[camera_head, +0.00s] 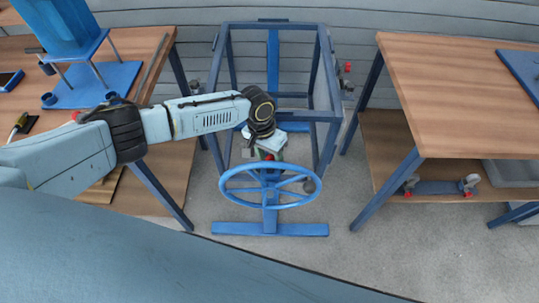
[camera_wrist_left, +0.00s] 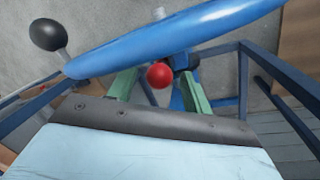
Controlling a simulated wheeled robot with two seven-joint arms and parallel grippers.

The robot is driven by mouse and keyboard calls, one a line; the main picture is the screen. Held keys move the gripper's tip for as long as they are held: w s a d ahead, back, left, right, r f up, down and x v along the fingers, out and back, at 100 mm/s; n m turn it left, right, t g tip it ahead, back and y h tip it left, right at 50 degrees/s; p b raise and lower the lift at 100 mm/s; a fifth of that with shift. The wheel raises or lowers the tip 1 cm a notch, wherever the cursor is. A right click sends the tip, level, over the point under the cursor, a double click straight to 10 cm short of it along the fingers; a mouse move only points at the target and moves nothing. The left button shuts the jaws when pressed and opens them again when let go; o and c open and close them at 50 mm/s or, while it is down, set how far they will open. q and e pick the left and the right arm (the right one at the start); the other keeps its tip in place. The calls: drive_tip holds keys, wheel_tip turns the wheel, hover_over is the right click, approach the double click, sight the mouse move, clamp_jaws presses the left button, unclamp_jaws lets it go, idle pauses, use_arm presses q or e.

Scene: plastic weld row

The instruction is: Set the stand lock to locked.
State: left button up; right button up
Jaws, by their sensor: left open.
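A blue frame stand (camera_head: 272,28) stands on the floor in the middle of the head view, with a blue spoked handwheel (camera_head: 270,203) at its near side. A red ball knob (camera_wrist_left: 160,75), which looks like the lock's handle, shows just beyond the wheel rim in the left wrist view. My left gripper (camera_head: 268,156) reaches down behind the wheel. Its green fingers are open, one on each side of the red knob in the wrist view. I cannot tell whether they touch it. The lock's lever and its setting are mostly hidden. My right gripper is not in view.
The wheel rim (camera_wrist_left: 170,40) and its black crank knob (camera_wrist_left: 47,32) lie close to my left gripper. A wooden bench (camera_head: 160,85) is at the left, a wooden table (camera_head: 460,90) at the right. The floor in front of the stand is clear.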

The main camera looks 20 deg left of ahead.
use_arm(q)
drive_tip(key=r, duration=0.2)
drive_tip(key=r+p, duration=0.1)
drive_tip(key=r, duration=0.1)
drive_tip(key=a+r+p, duration=0.1)
drive_tip(key=r, duration=0.1)
drive_tip(key=shift+w, duration=0.25)
wheel_tip(320, 180, up, 7)
drive_tip(key=a+p, duration=0.1)
drive_tip(key=shift+w+a, duration=0.15)
drive_tip(key=shift+a, duration=0.05)
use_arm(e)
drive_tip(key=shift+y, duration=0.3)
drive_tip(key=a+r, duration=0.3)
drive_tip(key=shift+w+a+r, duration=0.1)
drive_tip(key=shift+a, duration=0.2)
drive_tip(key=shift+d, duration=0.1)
